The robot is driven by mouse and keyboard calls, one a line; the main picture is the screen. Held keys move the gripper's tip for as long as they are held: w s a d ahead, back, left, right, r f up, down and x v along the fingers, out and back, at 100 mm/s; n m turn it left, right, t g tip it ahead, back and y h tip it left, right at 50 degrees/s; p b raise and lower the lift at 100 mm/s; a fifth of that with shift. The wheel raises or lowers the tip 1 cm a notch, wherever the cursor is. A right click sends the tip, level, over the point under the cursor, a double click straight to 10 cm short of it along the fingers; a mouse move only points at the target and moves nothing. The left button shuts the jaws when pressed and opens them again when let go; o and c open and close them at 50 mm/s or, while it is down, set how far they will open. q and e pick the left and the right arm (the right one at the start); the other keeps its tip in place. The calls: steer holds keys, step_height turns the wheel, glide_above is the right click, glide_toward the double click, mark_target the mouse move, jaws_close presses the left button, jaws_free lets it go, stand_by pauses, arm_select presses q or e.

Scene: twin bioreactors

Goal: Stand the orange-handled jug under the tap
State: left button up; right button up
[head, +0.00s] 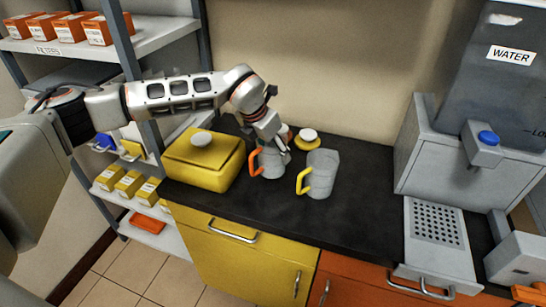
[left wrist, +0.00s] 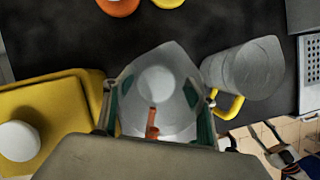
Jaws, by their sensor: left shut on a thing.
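The orange-handled jug (head: 271,165) is on or just above the dark counter, beside the yellow box; I cannot tell whether its base touches. My left gripper (head: 269,146) is shut on it from above. In the left wrist view the clear jug (left wrist: 158,85) sits between the green finger pads, with its orange handle (left wrist: 152,122) toward the palm. The tap (head: 484,150) with a blue button is at the right, on the grey water dispenser (head: 440,160). A perforated drip tray (head: 437,222) lies below the tap. My right gripper is not in view.
A yellow-handled jug (head: 321,172) stands close to the right of the held jug. A yellow lidded box (head: 205,165) is close to the left. A yellow lid (head: 306,143) and an orange lid (left wrist: 118,5) lie behind. Counter between the yellow-handled jug and tray is clear.

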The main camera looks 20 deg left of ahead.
mark_target(273, 158)
arm_select(q)
steer(key=shift+f, duration=1.6)
steer(key=shift+f, duration=0.15)
steer(key=o, duration=1.1)
